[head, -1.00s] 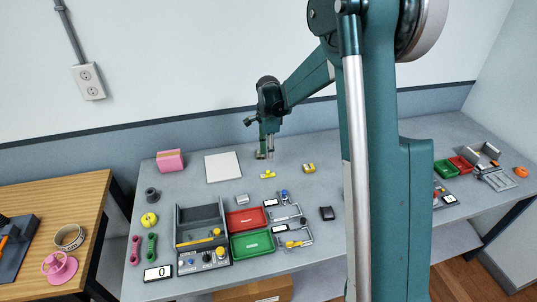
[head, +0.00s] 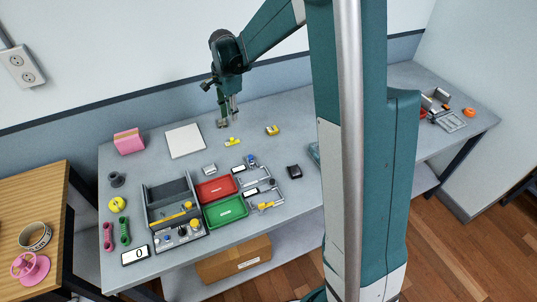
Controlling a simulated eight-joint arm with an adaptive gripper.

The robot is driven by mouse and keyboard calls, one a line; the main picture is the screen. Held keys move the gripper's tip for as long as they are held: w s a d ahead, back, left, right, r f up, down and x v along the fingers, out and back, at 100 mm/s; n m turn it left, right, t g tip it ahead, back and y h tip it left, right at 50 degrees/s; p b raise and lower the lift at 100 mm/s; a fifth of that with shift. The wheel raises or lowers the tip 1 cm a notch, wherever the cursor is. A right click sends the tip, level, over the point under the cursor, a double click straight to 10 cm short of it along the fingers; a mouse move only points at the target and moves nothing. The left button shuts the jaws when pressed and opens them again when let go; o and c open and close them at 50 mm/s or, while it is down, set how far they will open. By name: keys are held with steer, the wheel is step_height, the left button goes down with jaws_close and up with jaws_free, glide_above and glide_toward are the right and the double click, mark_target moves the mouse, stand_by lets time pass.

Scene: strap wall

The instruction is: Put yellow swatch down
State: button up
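My gripper (head: 229,120) hangs pointing down over the back of the grey table, just above and left of a small yellow piece (head: 232,141) in the picture. Its two fingers show as thin prongs with a narrow gap. The view is too small to tell whether anything thin is between them. A second small yellow piece with a dark patch (head: 272,130) lies to the right. I cannot tell which yellow piece, if either, is the yellow swatch. A flat white square (head: 186,140) lies to the left of my gripper.
A pink block (head: 128,141) stands at the back left. Red (head: 216,189) and green (head: 225,211) trays sit in front, beside a grey bin (head: 167,192) and a knob panel (head: 180,234). A dark block (head: 294,171) lies right. The table between white square and bin is clear.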

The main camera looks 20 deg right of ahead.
steer(key=s+r+n+t, duration=0.3)
steer(key=s+r+n, duration=0.5)
steer(key=s+r, duration=0.8)
steer(key=s+f+n+t, duration=0.2)
steer(key=s+n, duration=0.6)
steer(key=s, duration=1.3)
steer(key=shift+s+a+f+t, duration=0.15)
steer(key=shift+s+a+t, duration=0.2)
steer(key=shift+t, duration=0.45)
